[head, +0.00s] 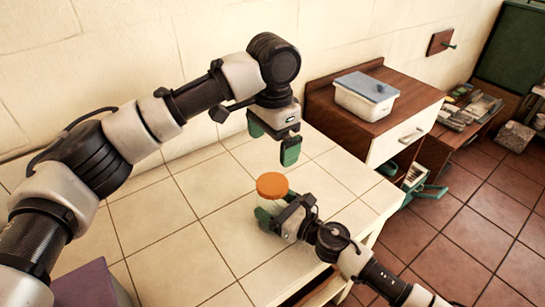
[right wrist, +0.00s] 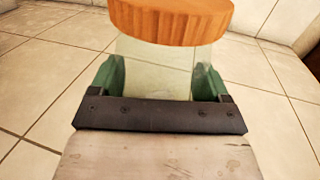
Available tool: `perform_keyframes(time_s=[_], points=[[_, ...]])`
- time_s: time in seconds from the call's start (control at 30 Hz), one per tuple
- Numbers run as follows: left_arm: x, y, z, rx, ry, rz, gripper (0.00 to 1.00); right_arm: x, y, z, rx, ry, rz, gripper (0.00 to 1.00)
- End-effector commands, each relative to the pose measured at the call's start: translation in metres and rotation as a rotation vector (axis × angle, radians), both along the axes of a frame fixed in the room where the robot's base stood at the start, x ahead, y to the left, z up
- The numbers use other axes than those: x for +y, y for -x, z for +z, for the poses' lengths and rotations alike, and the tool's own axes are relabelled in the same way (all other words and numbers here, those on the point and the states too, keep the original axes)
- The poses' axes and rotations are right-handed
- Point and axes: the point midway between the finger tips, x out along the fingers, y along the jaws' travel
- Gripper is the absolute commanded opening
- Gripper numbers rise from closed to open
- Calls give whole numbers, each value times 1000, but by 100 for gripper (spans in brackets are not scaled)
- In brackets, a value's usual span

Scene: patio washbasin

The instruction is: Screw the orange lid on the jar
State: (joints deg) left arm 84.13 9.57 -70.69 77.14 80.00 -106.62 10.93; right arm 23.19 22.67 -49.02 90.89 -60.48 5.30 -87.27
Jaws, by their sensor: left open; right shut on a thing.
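A clear jar (head: 269,205) stands on the tiled counter in the head view. The orange lid (head: 272,185) sits on top of its mouth; how far it is threaded I cannot tell. My right gripper (head: 274,218) is shut on the jar's body, below the lid. In the right wrist view the jar (right wrist: 155,72) is between the green fingers, with the lid (right wrist: 170,18) above. My left gripper (head: 272,142) is open and empty, above and behind the jar, fingers pointing down, apart from the lid.
The tiled counter (head: 190,215) is clear around the jar. A wall runs behind it. To the right stands a brown cabinet (head: 412,90) bearing a white box with a blue-grey lid (head: 366,92). A purple object (head: 92,285) shows at bottom left.

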Motion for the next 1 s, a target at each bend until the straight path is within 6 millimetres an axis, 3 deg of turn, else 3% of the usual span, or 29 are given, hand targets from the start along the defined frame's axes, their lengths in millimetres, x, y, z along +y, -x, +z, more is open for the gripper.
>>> perform_keyframes(time_s=[0.37,0.4,0.53,0.8,1.0], points=[[0,0,9,0,0,0,100,0,0,-1,1,0,0,11],[0,0,9,0,0,0,100,0,0,-1,1,0,0,79],[0,0,9,0,0,0,100,0,0,-1,1,0,0,99],[0,0,8,0,0,0,100,-2,1,-1,1,1,0,100],[0,0,3,0,0,0,100,-22,18,-3,2,2,0,100]])
